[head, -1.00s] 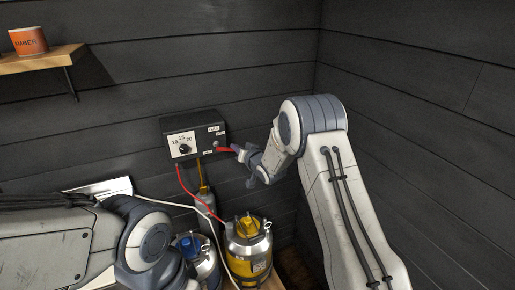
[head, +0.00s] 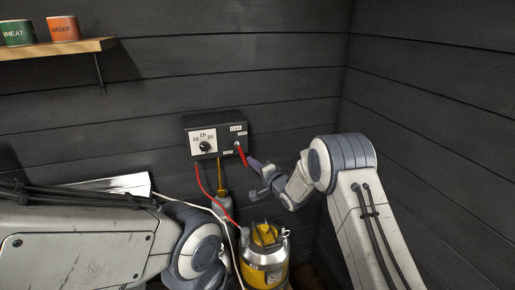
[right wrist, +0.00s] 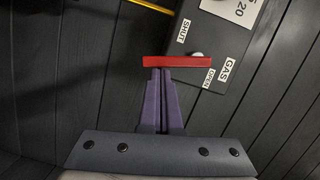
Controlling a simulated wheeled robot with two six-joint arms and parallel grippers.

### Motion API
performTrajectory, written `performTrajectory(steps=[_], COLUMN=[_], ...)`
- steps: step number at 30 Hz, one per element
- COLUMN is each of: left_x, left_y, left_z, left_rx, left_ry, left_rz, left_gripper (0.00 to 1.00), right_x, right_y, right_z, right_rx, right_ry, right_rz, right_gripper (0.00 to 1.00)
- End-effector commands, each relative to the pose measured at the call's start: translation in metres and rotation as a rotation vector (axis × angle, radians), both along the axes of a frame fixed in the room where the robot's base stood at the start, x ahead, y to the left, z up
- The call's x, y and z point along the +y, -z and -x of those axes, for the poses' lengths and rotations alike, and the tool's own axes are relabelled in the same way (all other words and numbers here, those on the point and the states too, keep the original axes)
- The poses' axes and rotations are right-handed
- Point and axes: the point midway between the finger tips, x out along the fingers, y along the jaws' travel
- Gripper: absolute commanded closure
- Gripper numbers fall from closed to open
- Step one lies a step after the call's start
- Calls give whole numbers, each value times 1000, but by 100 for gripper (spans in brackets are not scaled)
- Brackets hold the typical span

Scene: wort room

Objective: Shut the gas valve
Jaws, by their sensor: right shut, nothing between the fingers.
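The gas valve is a red lever (head: 241,155) on the right part of a dark control box (head: 222,141) on the wall. From its pivot the lever slants steeply down and a little right. In the right wrist view the lever (right wrist: 170,62) lies across the fingertips, with the SHUT label (right wrist: 184,29) and OPEN label (right wrist: 211,74) on the box beyond. My right gripper (head: 254,163) is shut and empty, its purple fingertips against or very near the lever's outer part; contact is not certain. My left arm shows at lower left, but its gripper is out of view.
A dial (head: 205,146) sits on the box's left part. A yellow-topped metal vessel (head: 264,257) stands below, with red and white lines running down nearby. A wooden shelf (head: 60,49) with cans is at upper left. The right wall is bare.

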Motion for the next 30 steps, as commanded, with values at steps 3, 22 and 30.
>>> performTrajectory(steps=[3,22,30], left_x=[0,0,0], left_y=[8,18,18], left_z=[0,0,0], left_rx=[0,0,0], left_ry=[0,0,0], left_rz=[0,0,0], left_gripper=[0,0,0], right_x=[5,13,13], right_y=[6,9,8], right_z=[2,4,4], right_rx=[24,37,37], right_ry=[-1,1,1], right_rz=[-82,-130,-130], right_gripper=[100,100,100])
